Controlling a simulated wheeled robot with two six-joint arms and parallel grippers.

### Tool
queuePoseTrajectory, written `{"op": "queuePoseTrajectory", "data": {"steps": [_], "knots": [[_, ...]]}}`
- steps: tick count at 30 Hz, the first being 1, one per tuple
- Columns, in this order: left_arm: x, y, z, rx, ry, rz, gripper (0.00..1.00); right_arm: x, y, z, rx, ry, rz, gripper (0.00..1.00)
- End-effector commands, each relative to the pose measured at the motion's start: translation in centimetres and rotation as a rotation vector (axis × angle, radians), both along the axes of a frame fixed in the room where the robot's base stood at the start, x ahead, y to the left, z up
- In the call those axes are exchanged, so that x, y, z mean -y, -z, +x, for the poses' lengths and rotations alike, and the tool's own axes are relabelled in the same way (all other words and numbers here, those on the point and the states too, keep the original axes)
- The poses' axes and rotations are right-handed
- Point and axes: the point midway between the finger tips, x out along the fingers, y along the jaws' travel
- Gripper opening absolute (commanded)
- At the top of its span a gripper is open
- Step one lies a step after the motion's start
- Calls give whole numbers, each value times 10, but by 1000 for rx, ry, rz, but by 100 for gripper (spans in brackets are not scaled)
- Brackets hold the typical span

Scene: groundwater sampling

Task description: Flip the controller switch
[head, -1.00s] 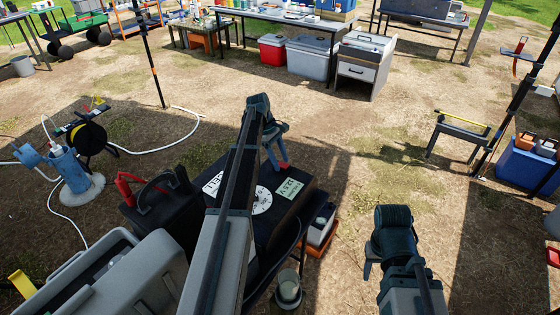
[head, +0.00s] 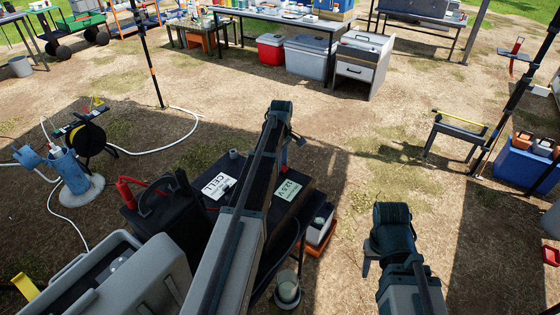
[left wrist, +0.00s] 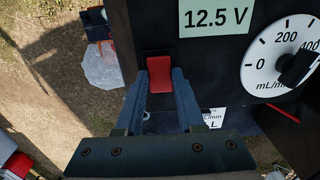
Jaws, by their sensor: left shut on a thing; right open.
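My right gripper (head: 371,262) is open and empty, above the ground right of the controller.
A white dial (left wrist: 285,55) lies right of the switch. A grey cup (head: 288,287) stands in front.

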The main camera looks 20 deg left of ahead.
Motion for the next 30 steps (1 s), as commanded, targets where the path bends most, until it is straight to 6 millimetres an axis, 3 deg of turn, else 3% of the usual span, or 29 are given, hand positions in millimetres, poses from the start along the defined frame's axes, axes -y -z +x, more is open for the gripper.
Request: {"op": "queuePoseTrajectory", "data": {"steps": [9, 10, 15, 30], "knots": [[0, 0, 0, 2, 0, 11, 0, 0, 0, 0, 0, 0, 0, 50], [0, 0, 0, 2, 0, 11, 41, 0, 0, 0, 0, 0, 0, 50], [0, 0, 0, 1, 0, 10, 68, 0, 0, 0, 0, 0, 0, 50], [0, -10, 0, 1, 0, 9, 68, 0, -10, 0, 0, 0, 0, 50]]}}
